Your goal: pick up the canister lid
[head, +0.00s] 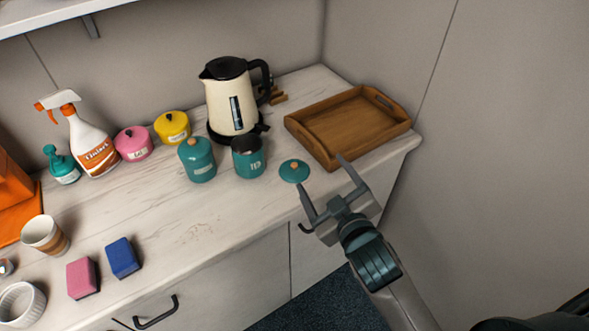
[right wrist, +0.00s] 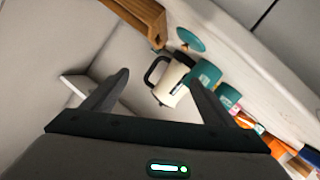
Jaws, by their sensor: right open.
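The canister lid (head: 294,171) is a teal disc with an orange knob, lying on the counter just right of the open teal canister (head: 248,163). My right gripper (head: 321,172) is open and empty, in from the lower right, with its fingertips close to the right side of the lid in the head view; whether they touch it is unclear. In the right wrist view the lid (right wrist: 190,40) shows above and beyond the open fingers (right wrist: 159,78). My left gripper is not in view.
A wooden tray (head: 317,142) lies right of the lid. A cream kettle (head: 230,100) stands behind the canisters. A lidded teal canister (head: 197,162), pink and yellow pots, bottles, sponges and cups stand to the left. The front edge of the counter (head: 200,235) is mostly clear.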

